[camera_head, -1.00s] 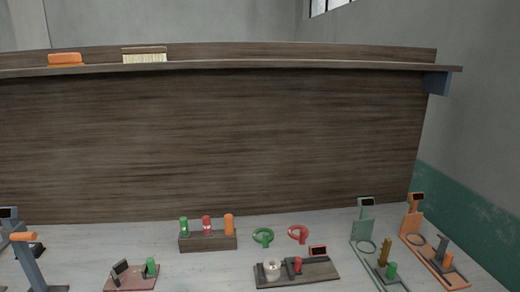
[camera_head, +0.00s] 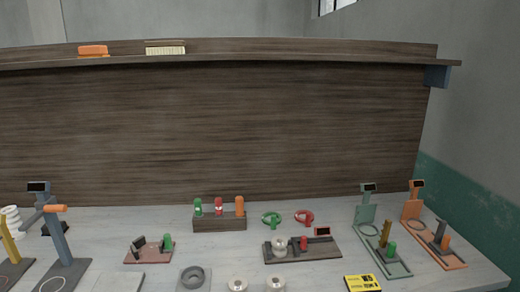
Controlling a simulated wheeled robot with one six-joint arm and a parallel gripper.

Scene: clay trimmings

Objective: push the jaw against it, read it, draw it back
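A gauge with a long dark base (camera_head: 328,250) lies on the bench right of centre. A pale ring-shaped piece (camera_head: 279,247) sits at its left end. A red upright knob (camera_head: 304,243) stands just right of the piece on a dark block that looks like a jaw. Whether jaw and piece touch cannot be told. A small red-framed display (camera_head: 322,232) stands behind; its reading is too small to make out. A second small device with a reddish base (camera_head: 155,257), a green knob (camera_head: 167,241) and a dark screen stands to the left. My gripper is not in view.
A wooden block (camera_head: 220,222) holds green, red and orange upright pieces. Green (camera_head: 271,219) and red (camera_head: 304,217) rings lie behind the gauge. Taller stands are at both sides. A grey ring (camera_head: 193,277), pale rolls (camera_head: 238,284) and a yellow-black card (camera_head: 362,283) are in front.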

